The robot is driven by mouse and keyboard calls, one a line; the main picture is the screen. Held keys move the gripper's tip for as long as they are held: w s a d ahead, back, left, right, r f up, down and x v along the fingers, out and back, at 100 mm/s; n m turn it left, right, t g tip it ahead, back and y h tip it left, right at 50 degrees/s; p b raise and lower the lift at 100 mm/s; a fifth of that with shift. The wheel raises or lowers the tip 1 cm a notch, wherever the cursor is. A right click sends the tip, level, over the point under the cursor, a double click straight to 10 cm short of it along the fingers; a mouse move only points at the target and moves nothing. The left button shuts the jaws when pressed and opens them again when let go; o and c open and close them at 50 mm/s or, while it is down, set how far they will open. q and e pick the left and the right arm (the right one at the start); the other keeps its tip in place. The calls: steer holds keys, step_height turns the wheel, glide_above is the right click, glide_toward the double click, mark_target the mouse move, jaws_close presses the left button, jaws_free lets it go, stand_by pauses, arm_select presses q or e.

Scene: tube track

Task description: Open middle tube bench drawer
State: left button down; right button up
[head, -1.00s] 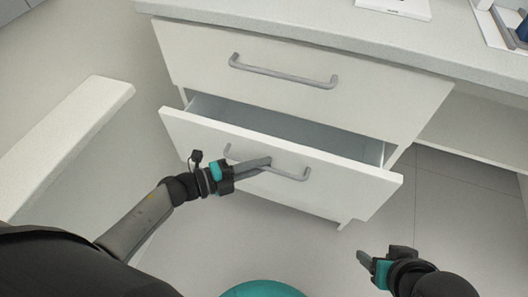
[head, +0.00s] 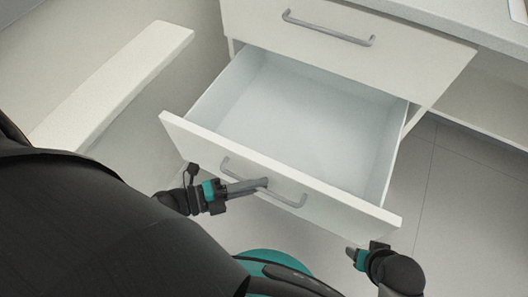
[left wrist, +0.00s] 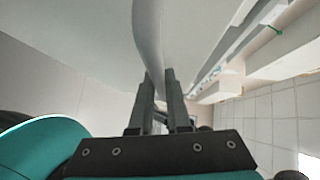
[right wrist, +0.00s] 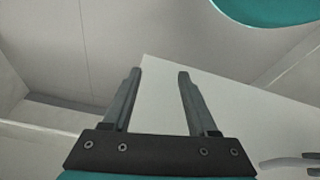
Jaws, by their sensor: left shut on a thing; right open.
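The white bench drawer (head: 340,213) below the top one is pulled far out, and its pale inside (head: 300,110) looks empty. Its grey bar handle (head: 287,196) runs across the front panel. My left gripper (head: 260,184) is shut on this handle. In the left wrist view the handle (left wrist: 147,35) runs between the fingers (left wrist: 158,78). My right gripper (head: 350,252) is open and empty, near the right lower corner of the drawer front. In the right wrist view its fingers (right wrist: 157,76) are apart, with the white panel (right wrist: 225,115) beyond.
The top drawer (head: 400,62) with its grey handle (head: 328,29) is shut above. A white ledge (head: 120,85) stands at the left. Grey floor (head: 470,195) is clear at the right. My teal base is close below the drawer front.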

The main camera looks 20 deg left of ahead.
arm_select(q)
steer(key=shift+s, duration=0.65)
arm_select(e)
steer(key=shift+s+f, duration=0.1)
steer(key=shift+f, duration=0.25)
arm_select(q)
steer(key=c, duration=0.9)
jaws_free()
steer(key=shift+s+a, duration=0.1)
arm_select(e)
steer(key=shift+r, duration=0.1)
arm_select(q)
steer(key=p+v, duration=0.2)
steer(key=v, duration=1.3)
arm_select(e)
steer(key=shift+g, duration=0.4)
steer(key=s+f, duration=0.1)
steer(key=f, duration=0.1)
steer(key=s+f, duration=0.1)
steer(key=f, duration=0.1)
steer(key=shift+s+d, duration=0.1)
steer(key=shift+d, duration=0.1)
